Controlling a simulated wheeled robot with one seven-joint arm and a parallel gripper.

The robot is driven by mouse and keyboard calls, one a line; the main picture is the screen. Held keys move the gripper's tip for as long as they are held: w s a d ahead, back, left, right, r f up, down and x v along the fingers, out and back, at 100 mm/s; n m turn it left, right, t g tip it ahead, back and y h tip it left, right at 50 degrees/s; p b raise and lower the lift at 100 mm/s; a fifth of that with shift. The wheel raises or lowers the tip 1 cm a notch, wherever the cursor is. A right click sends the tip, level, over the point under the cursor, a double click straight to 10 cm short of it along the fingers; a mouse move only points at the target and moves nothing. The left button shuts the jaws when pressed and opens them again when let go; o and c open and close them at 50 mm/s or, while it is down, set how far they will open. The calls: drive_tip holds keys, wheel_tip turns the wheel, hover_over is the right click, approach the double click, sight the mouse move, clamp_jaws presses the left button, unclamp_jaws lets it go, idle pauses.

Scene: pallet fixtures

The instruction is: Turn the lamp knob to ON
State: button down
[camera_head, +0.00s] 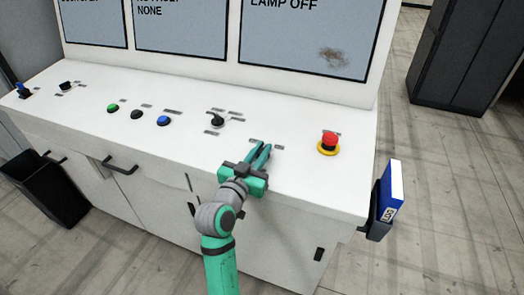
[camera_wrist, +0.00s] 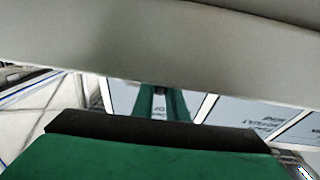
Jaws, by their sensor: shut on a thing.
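My gripper (camera_head: 262,152) is over the white console's front right part, its green fingers reaching down to the panel between two small labels. The fingers also show in the wrist view (camera_wrist: 162,103), closed on a small dark thing, which I take to be the lamp knob (camera_wrist: 160,90). The knob is almost wholly hidden, so its pointing direction cannot be read. The right screen (camera_head: 305,40) above the console reads "LAMP OFF".
On the white console (camera_head: 290,185), a black selector (camera_head: 216,120) stands left of my gripper and a red emergency button (camera_head: 328,143) right of it. Green, black and blue buttons (camera_head: 163,120) are further left. A blue-and-white box (camera_head: 390,192) sits in a holder at the right end.

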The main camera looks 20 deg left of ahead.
drive_tip(key=shift+a+m+g+h, duration=0.1)
drive_tip(key=shift+m+g+h, duration=0.55)
drive_tip(key=shift+m+h, duration=0.95)
drive_tip(key=shift+a+m+g+h, duration=0.1)
drive_tip(key=shift+m+g+h, duration=0.75)
drive_tip(key=shift+h, duration=1.35)
drive_tip(key=shift+f+m+h, duration=0.1)
drive_tip(key=shift+m+h, duration=0.2)
drive_tip(key=shift+m, duration=0.05)
drive_tip(key=c, duration=1.8)
unclamp_jaws()
drive_tip(key=shift+o, duration=0.2)
drive_tip(key=v, duration=1)
drive_tip(key=shift+s+a, duration=0.15)
drive_tip(key=shift+s, duration=0.15)
